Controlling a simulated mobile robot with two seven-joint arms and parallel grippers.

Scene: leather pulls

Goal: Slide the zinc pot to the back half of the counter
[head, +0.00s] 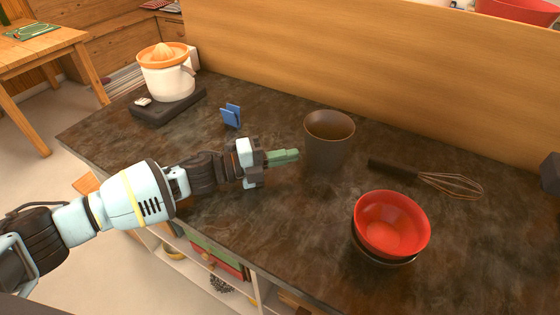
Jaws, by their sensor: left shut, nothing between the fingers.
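The zinc pot (326,150) is a dark grey-brown, open-topped pot standing upright on the dark stone-look counter (290,230). A wooden panel rises behind the counter. My left gripper (297,155) reaches in from the left, with its green fingers shut and empty. The fingertips are just left of the pot's side; I cannot tell whether they touch it. My right gripper is not in view.
A red bowl (391,222) stacked on another bowl stands front right of the pot. A whisk (430,178) lies to the right. A blue folded card (231,116) and a citrus juicer (167,75) on a dark slab (150,112) stand left. Counter between card and pot is clear.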

